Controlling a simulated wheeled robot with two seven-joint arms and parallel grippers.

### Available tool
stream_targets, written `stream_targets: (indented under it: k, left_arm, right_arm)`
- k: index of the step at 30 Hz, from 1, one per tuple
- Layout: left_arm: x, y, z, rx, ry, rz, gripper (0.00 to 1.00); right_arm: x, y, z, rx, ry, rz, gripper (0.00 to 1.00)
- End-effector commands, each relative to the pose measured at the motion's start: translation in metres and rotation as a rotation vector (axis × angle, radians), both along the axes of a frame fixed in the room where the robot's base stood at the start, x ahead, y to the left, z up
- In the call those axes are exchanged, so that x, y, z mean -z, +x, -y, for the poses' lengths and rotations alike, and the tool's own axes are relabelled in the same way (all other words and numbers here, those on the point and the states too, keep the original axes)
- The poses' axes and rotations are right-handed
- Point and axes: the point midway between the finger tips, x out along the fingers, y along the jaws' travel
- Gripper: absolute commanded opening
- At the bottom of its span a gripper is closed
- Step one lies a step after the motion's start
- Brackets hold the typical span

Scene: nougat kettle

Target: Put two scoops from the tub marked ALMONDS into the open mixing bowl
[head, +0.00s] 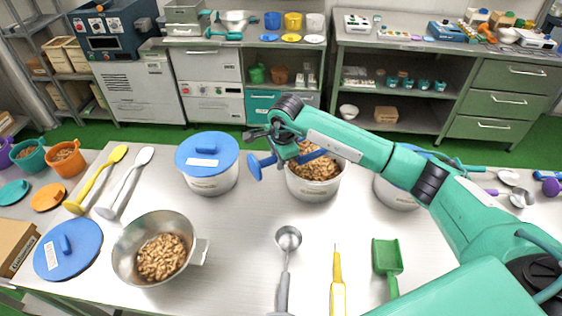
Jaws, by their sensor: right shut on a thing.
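An open white tub (302,188) with brown nuts (318,170) stands at mid-table; its label is too small to read. My right gripper (280,152) is over the tub's left rim, shut on a blue scoop (255,168). The scoop's handle end points left, and its other end is over the tub, partly hidden by my arm. The metal mixing bowl (126,252) stands open at front left with brown nuts (162,257) in it. A blue lid (68,262) lies left of the bowl. My left gripper is not in view.
A blue-lidded tub (208,158) stands left of the open one, and another tub (396,192) stands right, partly behind my arm. A metal ladle (288,240), yellow tool (337,285) and green scoop (387,256) lie in front. Yellow (98,178) and white (128,180) spoons lie left.

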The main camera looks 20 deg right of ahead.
Motion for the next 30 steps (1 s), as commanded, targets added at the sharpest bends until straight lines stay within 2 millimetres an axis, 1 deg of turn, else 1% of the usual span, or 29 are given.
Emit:
stream_targets:
  k: [1, 9, 15, 21, 30]
  left_arm:
    - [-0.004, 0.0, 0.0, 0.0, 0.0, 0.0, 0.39]
    - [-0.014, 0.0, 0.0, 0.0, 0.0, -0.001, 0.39]
    - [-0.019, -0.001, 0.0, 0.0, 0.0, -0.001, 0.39]
    - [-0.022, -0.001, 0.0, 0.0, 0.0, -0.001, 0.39]
    - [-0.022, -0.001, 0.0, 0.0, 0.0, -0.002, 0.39]
  right_arm:
    - [-0.008, 0.001, -0.001, -0.001, -0.004, 0.004, 0.0]
    - [-0.032, 0.0, -0.004, -0.002, -0.028, 0.009, 0.0]
    - [-0.047, 0.0, -0.006, -0.001, -0.045, 0.01, 0.0]
    - [-0.054, -0.001, -0.007, -0.001, -0.053, 0.011, 0.0]
    - [-0.056, -0.001, -0.008, -0.001, -0.056, 0.011, 0.0]
